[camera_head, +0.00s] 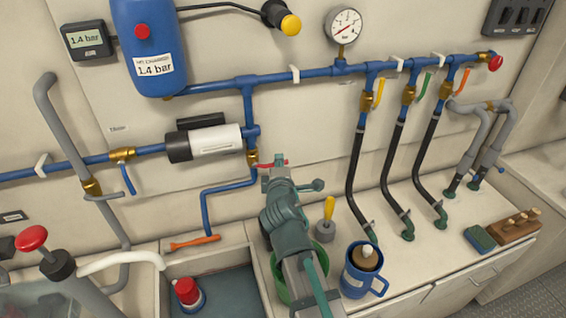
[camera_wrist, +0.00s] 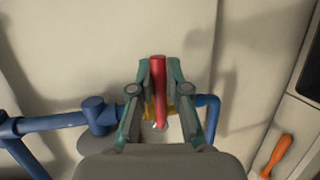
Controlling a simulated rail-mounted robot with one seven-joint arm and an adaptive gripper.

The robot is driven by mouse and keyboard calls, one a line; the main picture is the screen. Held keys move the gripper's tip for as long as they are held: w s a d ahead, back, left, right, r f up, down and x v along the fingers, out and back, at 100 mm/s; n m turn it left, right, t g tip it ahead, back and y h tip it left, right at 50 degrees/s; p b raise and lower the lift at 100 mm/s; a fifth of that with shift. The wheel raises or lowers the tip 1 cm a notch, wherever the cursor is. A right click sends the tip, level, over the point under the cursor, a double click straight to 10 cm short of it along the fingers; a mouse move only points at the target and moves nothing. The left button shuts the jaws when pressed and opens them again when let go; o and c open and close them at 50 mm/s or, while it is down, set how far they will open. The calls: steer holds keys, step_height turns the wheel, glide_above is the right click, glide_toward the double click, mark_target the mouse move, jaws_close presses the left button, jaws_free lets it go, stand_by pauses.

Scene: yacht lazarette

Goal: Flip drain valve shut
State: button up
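The drain valve has a brass body (camera_head: 252,158) on the blue pipe below the white filter, and a red lever handle (camera_head: 268,163). The lever stands out to the right, crosswise to the vertical pipe. In the wrist view the red lever (camera_wrist: 158,78) lies between the fingers of my gripper (camera_wrist: 159,72), and the brass body (camera_wrist: 152,113) shows partly behind them. The fingertips look closed against both sides of the lever. In the head view my gripper (camera_head: 279,172) is at the lever, and my wrist hides part of its fingers.
The white filter (camera_head: 215,140) sits just above left. An orange-handled tool (camera_head: 195,242) lies on the ledge below. A blue mug (camera_head: 363,272), a yellow-handled tool (camera_head: 328,210) and a green bucket (camera_head: 283,285) are near my arm. Black hoses (camera_head: 392,165) hang to the right.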

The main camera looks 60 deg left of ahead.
steer(key=o, duration=0.4)
steer(key=shift+c, duration=0.2)
steer(key=shift+d, duration=0.15)
steer(key=v, duration=1.1)
steer(key=shift+s+d, duration=0.2)
steer(key=shift+d, duration=0.15)
steer(key=shift+w+r, duration=0.1)
